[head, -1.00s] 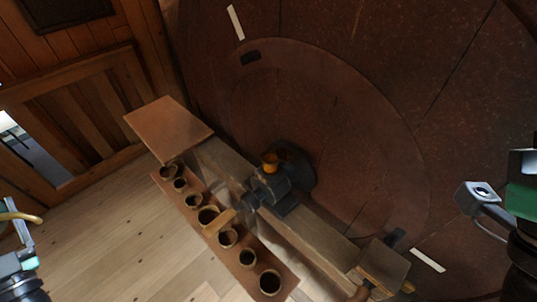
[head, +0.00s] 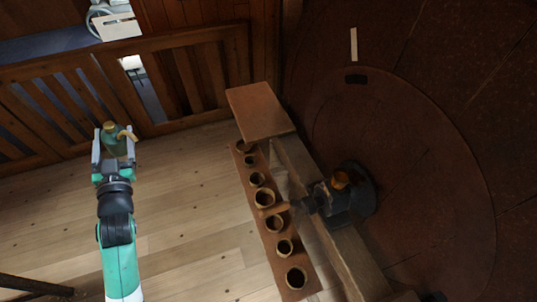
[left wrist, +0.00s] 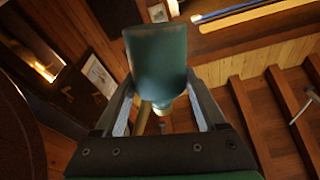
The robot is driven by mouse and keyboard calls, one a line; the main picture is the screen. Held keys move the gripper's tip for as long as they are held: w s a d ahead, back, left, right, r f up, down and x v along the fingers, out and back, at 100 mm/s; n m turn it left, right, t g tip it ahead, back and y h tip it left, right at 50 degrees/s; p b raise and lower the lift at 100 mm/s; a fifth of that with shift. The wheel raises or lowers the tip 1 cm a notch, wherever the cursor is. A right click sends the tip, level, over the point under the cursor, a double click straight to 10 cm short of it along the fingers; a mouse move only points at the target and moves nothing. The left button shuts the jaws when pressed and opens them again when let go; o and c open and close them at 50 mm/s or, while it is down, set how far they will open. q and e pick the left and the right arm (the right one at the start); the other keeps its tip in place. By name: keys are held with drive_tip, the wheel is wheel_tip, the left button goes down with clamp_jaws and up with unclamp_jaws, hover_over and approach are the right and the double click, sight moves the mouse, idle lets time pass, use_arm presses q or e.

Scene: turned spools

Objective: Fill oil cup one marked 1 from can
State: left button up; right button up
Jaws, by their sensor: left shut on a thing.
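My left gripper (head: 113,165) is shut on the oil can (head: 114,145), a dark green can with a brass-coloured spout pointing right. In the left wrist view the can (left wrist: 157,65) sits between the two fingers, its narrow brass neck towards the palm. In the head view it is held well left of the machine, apart from everything. My right gripper is not in view.
A narrow brown rack (head: 283,262) with several round dark-mouthed pots runs beside a wooden beam (head: 325,243) that carries the block. A flat brown board (head: 260,110) tops the beam's far end. A large reddish-brown disc (head: 420,150) stands right. A wooden railing (head: 190,45) lies behind; open floor is between.

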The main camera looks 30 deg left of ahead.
use_arm(q)
drive_tip(key=shift+a+r+n+g+h+p, duration=0.3)
drive_tip(key=shift+r+n+g+p, duration=0.25)
drive_tip(key=shift+p, duration=0.8)
drive_tip(key=shift+a+r+n+g+h+p, duration=0.3)
drive_tip(key=shift+n+p, duration=0.35)
drive_tip(key=shift+p, duration=0.65)
drive_tip(key=shift+f+p, duration=0.1)
drive_tip(key=shift+p, duration=0.35)
